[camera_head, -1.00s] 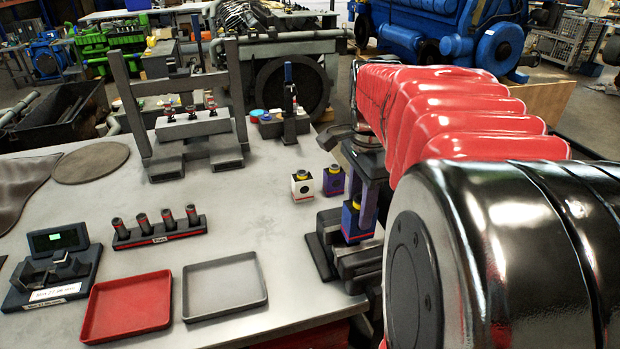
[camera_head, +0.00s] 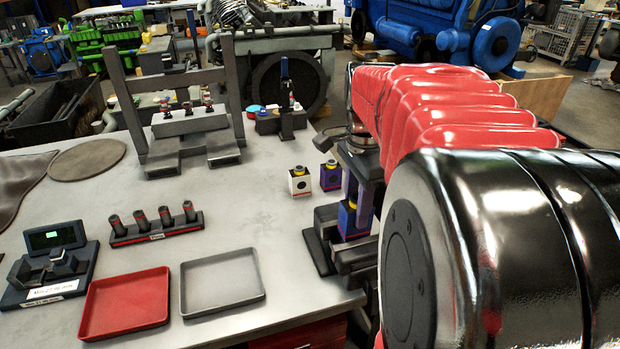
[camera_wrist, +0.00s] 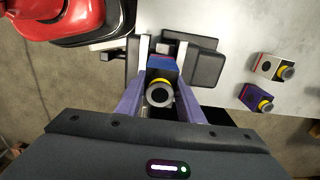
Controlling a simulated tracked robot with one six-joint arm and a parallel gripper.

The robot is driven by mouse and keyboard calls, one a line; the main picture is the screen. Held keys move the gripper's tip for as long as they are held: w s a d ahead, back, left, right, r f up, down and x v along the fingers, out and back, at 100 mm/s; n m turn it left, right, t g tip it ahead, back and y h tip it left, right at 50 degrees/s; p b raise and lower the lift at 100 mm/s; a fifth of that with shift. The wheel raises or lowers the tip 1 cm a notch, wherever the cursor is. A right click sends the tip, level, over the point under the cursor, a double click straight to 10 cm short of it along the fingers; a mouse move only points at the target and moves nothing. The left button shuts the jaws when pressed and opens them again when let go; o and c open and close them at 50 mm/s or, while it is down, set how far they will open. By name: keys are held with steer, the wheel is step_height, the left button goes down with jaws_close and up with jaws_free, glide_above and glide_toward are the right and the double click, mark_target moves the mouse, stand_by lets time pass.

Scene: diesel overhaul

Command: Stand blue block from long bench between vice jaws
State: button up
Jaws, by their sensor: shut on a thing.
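The blue block (camera_head: 347,224), with a yellow collar and a dark front, is upright in my gripper (camera_head: 356,206). It also shows from above in the wrist view (camera_wrist: 161,66), with a grey round top. My gripper's two purple-grey fingers (camera_wrist: 160,95) are shut on its sides. The dark vice (camera_head: 349,258) is at the bench's right front edge. In the wrist view the block is in line with the gap between the vice's dark jaws (camera_wrist: 207,66). The block's lower end is partly hidden, so I cannot tell how deep it sits or whether it touches the jaws.
A white block (camera_head: 299,183) and a purple block (camera_head: 330,177) stand on the bench (camera_head: 240,215) just behind the vice. A red tray (camera_head: 125,305), a grey tray (camera_head: 222,283) and a rack with several dark cylinders (camera_head: 155,233) are to the left. The bench middle is clear.

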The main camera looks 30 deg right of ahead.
steer(key=shift+f, duration=1.5)
stand_by(1.2)
steer(key=o, duration=1.1)
steer(key=shift+o, duration=0.6)
steer(key=o, duration=0.3)
steer(key=shift+r, duration=4)
